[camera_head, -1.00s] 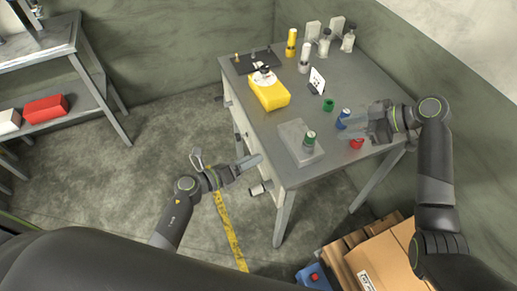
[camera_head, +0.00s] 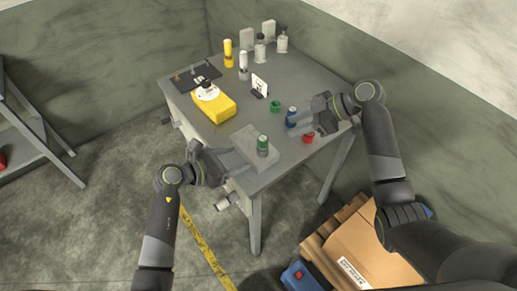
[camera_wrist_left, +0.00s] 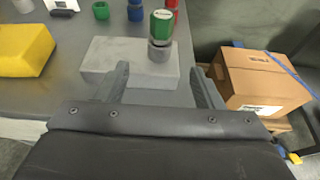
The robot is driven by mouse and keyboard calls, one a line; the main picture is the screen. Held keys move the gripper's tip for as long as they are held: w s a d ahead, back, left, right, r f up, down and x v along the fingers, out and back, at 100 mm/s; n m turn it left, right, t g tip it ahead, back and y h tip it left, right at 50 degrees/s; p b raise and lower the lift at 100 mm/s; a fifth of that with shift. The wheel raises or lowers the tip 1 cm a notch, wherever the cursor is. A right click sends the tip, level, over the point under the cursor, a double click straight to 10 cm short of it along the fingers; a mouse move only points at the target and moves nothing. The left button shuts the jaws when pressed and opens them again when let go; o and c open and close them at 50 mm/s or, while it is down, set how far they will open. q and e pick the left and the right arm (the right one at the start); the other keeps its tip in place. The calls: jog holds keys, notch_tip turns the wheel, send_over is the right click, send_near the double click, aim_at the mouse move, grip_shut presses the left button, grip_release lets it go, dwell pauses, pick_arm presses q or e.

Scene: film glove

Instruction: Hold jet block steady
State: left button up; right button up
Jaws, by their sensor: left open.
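The jet block appears to be the pale grey block (camera_head: 243,143) near the table's front edge. A small grey cylinder with a green top (camera_head: 263,146) stands upright on its right part. In the left wrist view the block (camera_wrist_left: 110,62) lies just beyond my fingertips, with the green-topped cylinder (camera_wrist_left: 160,35) at its right. My left gripper (camera_head: 228,162) is open and empty at the block's near side; contact cannot be told. My right gripper (camera_head: 305,116) seems open, its fingers beside a blue-topped bottle (camera_head: 291,116).
A red-capped item (camera_head: 309,138) and a green ring (camera_head: 275,106) are near the block. A yellow box (camera_head: 214,104) stands further left on the table (camera_head: 315,84). Several bottles line the back.

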aim_at(263, 149)
pick_arm(q)
jog(key=x, duration=1.1)
jog(key=shift+w+f, duration=0.1)
jog(key=shift+c, duration=0.4)
grip_shut()
